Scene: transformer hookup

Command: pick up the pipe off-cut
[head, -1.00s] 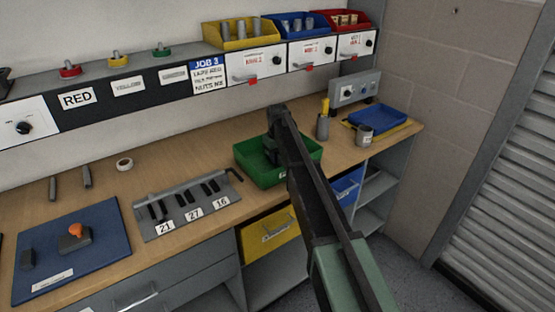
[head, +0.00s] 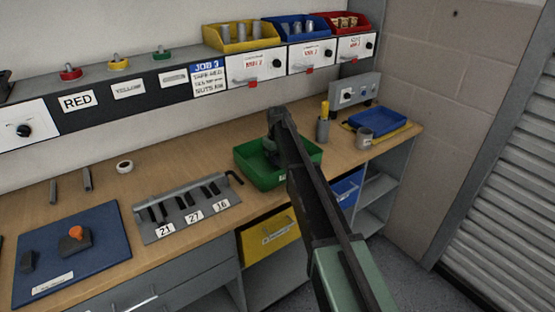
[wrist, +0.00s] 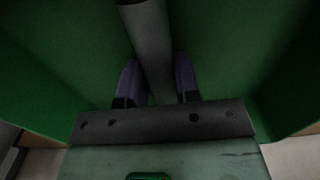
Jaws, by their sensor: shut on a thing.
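The pipe off-cut (wrist: 150,40) is a grey cylinder between the two fingers in the wrist view. My gripper (wrist: 158,85) is shut on it, with one finger on each side. Green walls and floor of the green tray (wrist: 60,60) fill the wrist view around them. In the head view the green tray (head: 247,168) stands on the bench, and my gripper (head: 270,152) is down in it. My arm hides part of the tray, and the pipe cannot be made out there.
A numbered tool rack (head: 215,215) stands left of the tray. A blue mat (head: 110,245) lies further left. A grey mug (head: 364,137), a holder with a yellow-handled tool (head: 323,127) and a blue tray (head: 378,118) stand to the right.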

